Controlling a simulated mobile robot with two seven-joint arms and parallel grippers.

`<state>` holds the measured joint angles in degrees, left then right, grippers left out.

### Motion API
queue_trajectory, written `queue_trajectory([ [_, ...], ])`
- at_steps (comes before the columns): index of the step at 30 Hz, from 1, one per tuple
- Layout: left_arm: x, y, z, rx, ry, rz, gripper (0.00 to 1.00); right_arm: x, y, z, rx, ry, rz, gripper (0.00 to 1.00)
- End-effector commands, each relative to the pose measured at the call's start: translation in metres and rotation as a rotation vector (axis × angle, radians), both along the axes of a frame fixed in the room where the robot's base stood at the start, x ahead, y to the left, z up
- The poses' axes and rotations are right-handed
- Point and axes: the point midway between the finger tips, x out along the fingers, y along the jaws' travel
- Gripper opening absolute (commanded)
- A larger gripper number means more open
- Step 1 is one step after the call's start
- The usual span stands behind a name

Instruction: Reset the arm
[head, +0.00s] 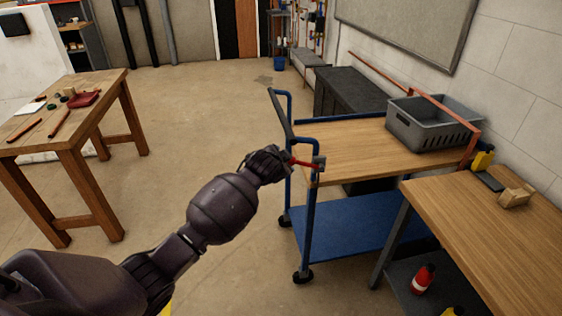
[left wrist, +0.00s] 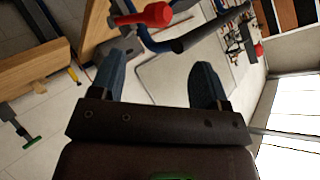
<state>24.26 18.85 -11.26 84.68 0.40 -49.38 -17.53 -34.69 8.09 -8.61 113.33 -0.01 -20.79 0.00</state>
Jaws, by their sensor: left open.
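My left arm reaches from the lower left across the head view. Its dark left gripper (head: 268,164) is beside the near left corner of a blue trolley. A red part (head: 304,162) at the trolley corner is close to the gripper in the head view; a red knob-like part (left wrist: 150,16) shows past the fingers in the left wrist view. I cannot tell whether they touch. My right gripper is in neither view.
The trolley's wooden top (head: 345,150) carries a grey crate (head: 430,128); its handle (head: 281,115) rises at the left. A wooden bench (head: 490,225) stands right, with a red bottle (head: 424,279) below. A wooden table (head: 50,140) stands left. The floor (head: 200,110) between is clear.

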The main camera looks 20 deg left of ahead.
Motion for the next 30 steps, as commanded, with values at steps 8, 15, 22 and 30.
queue_trajectory([
  [8, 0.001, 0.0, 0.001, -0.011, -0.005, 0.006, 0.69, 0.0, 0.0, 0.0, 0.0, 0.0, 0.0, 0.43],
  [15, 0.008, -0.02, 0.043, -0.132, -0.176, -0.024, 0.69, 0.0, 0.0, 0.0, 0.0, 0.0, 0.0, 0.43],
  [22, -0.028, -0.039, 0.049, -0.293, -0.303, -0.054, 0.69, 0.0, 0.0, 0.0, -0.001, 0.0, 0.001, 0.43],
  [30, -0.095, -0.038, 0.008, -0.435, -0.328, -0.031, 0.69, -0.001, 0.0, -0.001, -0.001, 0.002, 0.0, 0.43],
])
